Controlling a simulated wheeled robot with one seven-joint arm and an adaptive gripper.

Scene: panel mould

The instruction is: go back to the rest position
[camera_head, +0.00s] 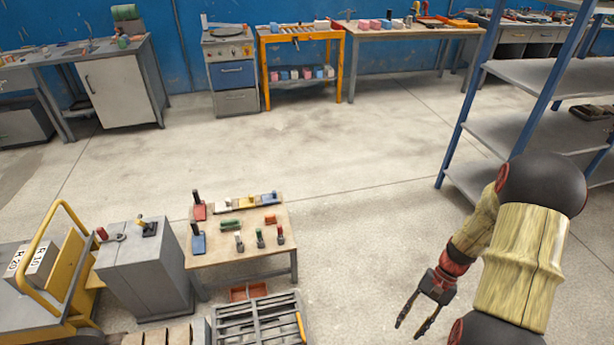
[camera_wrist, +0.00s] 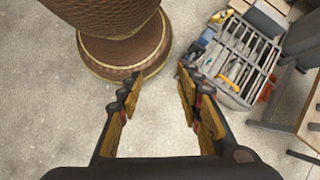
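My gripper (camera_head: 418,312) hangs over bare floor at the lower right of the head view, with its two fingers apart and nothing between them. In the wrist view my gripper (camera_wrist: 158,95) also shows its fingers spread, with only concrete floor between the tips. My arm is folded on the right side of the head view, between the small wooden table and the blue-posted shelf. No object is touching the fingers.
A small wooden table (camera_head: 242,258) with several coloured tools stands left of my gripper. A grey slatted mould (camera_head: 262,322) lies in front of it; it also shows in the wrist view (camera_wrist: 228,85). A grey cabinet (camera_head: 148,280) and a blue-posted shelf (camera_head: 500,133) flank the area. The middle floor is clear.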

